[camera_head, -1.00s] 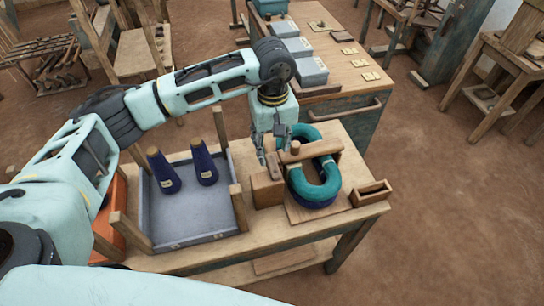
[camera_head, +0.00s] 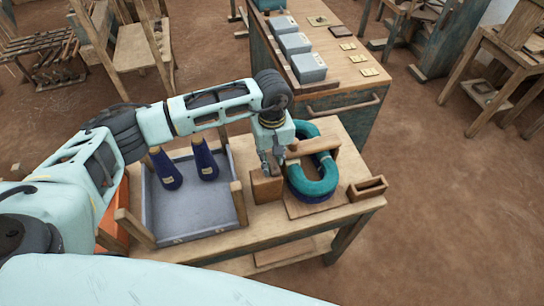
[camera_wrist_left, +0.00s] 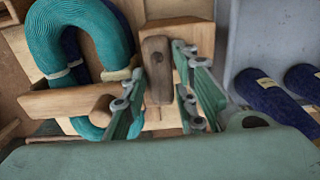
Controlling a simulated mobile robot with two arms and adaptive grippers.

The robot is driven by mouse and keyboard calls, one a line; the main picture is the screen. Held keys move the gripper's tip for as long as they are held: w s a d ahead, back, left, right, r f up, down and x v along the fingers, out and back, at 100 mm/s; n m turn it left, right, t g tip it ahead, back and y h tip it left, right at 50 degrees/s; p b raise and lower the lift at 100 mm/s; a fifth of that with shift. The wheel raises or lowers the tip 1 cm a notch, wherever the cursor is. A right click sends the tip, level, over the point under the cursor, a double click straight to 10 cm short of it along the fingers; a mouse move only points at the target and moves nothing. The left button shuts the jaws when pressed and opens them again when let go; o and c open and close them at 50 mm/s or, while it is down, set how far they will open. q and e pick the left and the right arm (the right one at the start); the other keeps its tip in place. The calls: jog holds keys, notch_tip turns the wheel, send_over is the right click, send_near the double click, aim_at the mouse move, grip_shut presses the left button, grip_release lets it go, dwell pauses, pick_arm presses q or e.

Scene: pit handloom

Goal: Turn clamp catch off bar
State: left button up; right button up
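A teal yarn hank (camera_head: 316,187) lies looped on a wooden board, with a light wooden clamp bar (camera_head: 318,146) across it. The bar (camera_wrist_left: 62,102) also crosses the hank (camera_wrist_left: 75,32) in the left wrist view. My left gripper (camera_head: 271,168) is over the block. In the wrist view its fingers (camera_wrist_left: 160,95) are open, one on each side of the catch, with visible gaps. The catch is mostly hidden by the gripper in the head view. My right gripper is not in view.
A grey tray (camera_head: 195,222) with two dark blue cones (camera_head: 165,170) stands left of the block. A small open wooden box (camera_head: 367,187) sits at the table's right. A second table (camera_head: 345,95) behind holds grey boxes (camera_head: 308,67) and small yellow cards.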

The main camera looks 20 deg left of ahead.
pick_arm(q)
grip_shut()
